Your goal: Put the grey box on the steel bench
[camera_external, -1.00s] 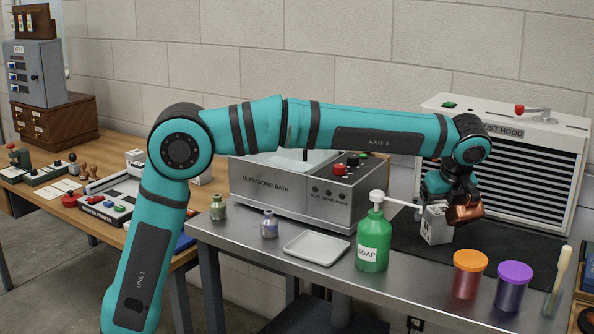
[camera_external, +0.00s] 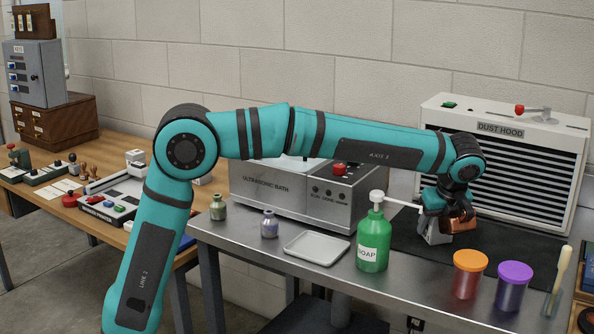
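The grey box (camera_external: 435,233) is at the end of my arm, low over the dark mat on the steel bench (camera_external: 408,285). It looks tilted, and its upper part is covered by my gripper (camera_external: 445,216). My gripper points down and appears shut on the box, though its fingertips are largely hidden. A copper-coloured piece (camera_external: 461,223) shows right beside the box at the gripper. I cannot tell whether the box's lower edge touches the mat.
A green soap bottle (camera_external: 372,240) stands just left of the box, its spout reaching toward my gripper. An orange-lidded jar (camera_external: 467,278) and a purple-lidded jar (camera_external: 511,288) stand in front. The dust hood (camera_external: 508,165) is behind. A white tray (camera_external: 317,248) lies left.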

